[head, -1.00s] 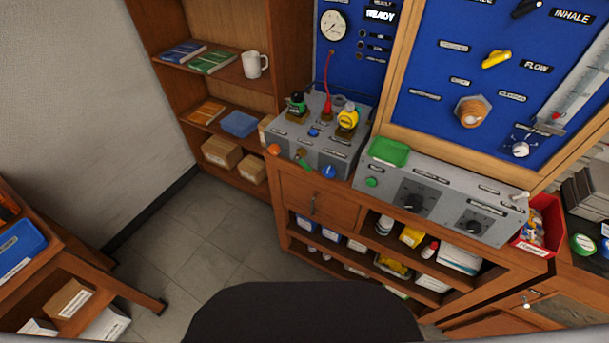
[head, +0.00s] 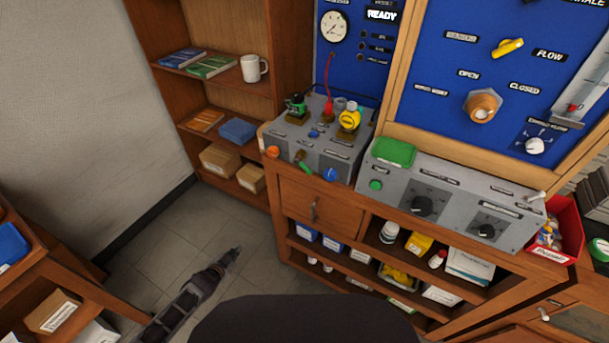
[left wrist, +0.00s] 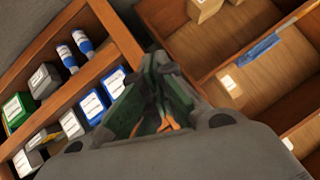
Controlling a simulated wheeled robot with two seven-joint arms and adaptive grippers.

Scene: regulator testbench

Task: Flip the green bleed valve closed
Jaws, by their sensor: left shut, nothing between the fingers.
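A grey testbench box (head: 290,150) stands on the left end of the wooden bench in the head view. A small green lever (head: 304,162) sticks out at its front, between an orange knob (head: 273,152) and a blue knob (head: 330,174). A green-topped fitting (head: 297,105) stands on top of the box. I cannot read which green part is labelled as the bleed valve. My left gripper (head: 234,254) is shut and empty, low over the floor, left of the bench and apart from the box. Its fingers (left wrist: 160,62) fill the middle of the left wrist view. My right gripper is not seen.
A grey control box (head: 455,200) with a green pad sits right of the testbench box. Open shelves (head: 370,262) with bottles and cartons lie below, also in the left wrist view (left wrist: 122,36). A bookcase with a white mug (head: 252,69) stands behind. Floor beside the bench is clear.

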